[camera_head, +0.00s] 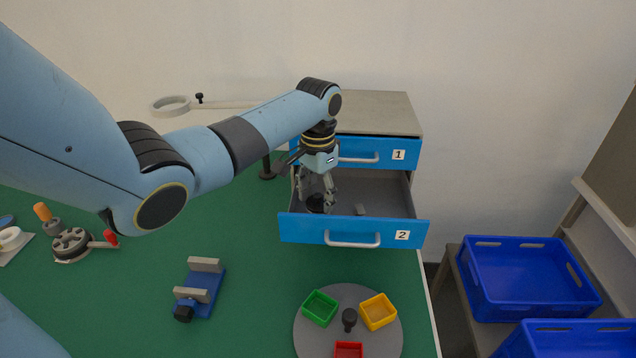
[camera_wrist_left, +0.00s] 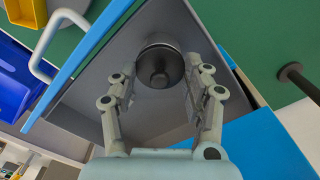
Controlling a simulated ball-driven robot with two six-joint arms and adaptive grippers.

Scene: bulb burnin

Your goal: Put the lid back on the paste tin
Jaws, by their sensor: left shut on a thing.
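My left gripper (camera_head: 317,197) reaches down into this drawer. Its two fingers, also in the left wrist view (camera_wrist_left: 160,80), are on either side of the lid and shut on it. My right gripper is not in view.
Drawer 1 (camera_head: 365,152) above is shut. A round grey tray (camera_head: 312,338) with coloured boxes stands in front. A blue-and-grey vise (camera_head: 201,288) sits on the green table. Blue crates (camera_head: 525,275) are at right.

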